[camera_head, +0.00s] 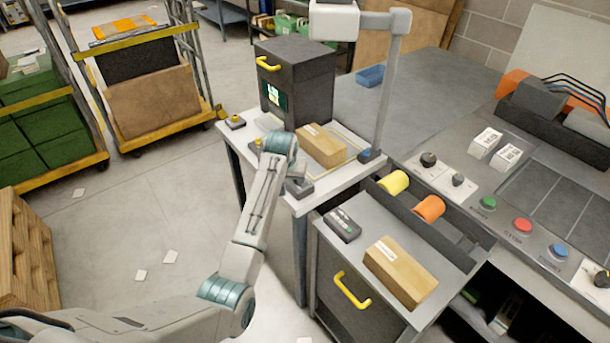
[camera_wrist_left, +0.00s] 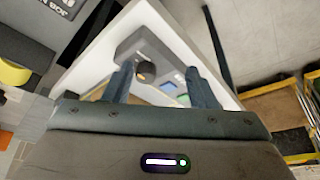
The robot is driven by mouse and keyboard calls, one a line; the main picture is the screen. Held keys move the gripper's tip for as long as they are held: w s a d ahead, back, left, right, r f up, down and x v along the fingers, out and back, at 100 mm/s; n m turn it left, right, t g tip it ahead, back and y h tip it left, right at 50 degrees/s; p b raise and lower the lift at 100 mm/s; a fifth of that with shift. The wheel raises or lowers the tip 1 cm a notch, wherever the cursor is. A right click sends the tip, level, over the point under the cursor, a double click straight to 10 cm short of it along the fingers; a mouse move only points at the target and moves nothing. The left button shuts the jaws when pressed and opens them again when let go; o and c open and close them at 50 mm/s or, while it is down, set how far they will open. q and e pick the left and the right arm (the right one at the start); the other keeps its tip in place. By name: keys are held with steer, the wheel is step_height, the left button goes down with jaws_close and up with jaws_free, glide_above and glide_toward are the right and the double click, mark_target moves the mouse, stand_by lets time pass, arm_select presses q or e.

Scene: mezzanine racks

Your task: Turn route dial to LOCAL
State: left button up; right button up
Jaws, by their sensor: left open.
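My left arm reaches over the small white-topped bench (camera_head: 316,203). My left gripper (camera_head: 299,188) is low over the bench's front part, mostly hidden by its own wrist in the head view. In the left wrist view the gripper (camera_wrist_left: 158,88) is open, its two fingers apart. A dark round knob (camera_wrist_left: 146,70) on a grey plate shows between the fingers, nearer the left one; I cannot see contact. Two black knobs, one (camera_head: 428,159) and another (camera_head: 458,180), sit on the right-hand panel. No label that reads route or LOCAL is legible. My right gripper is out of view.
A cardboard box (camera_head: 320,146) and a dark cabinet (camera_head: 296,80) stand on the bench behind my gripper. A post (camera_head: 388,85) rises at its right. Yellow (camera_head: 393,183) and orange (camera_head: 428,208) rolls lie nearby. Open floor (camera_head: 160,215) lies to the left.

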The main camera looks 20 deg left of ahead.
arm_select(q)
step_height(320, 180, up, 6)
steer(key=w+d, duration=0.1)
steer(key=w, duration=0.1)
steer(key=p+x, duration=0.1)
steer(key=x, duration=0.2)
steer(key=p+x, duration=0.1)
steer(key=x, duration=0.2)
steer(key=p+x, duration=0.1)
steer(key=x, duration=0.2)
steer(key=shift+w+d+f, duration=0.1)
steer(key=shift+d+f, duration=0.05)
steer(key=shift+d, duration=0.2)
steer(key=shift+x, duration=0.8)
steer(key=shift+a, duration=0.1)
steer(key=c, duration=1)
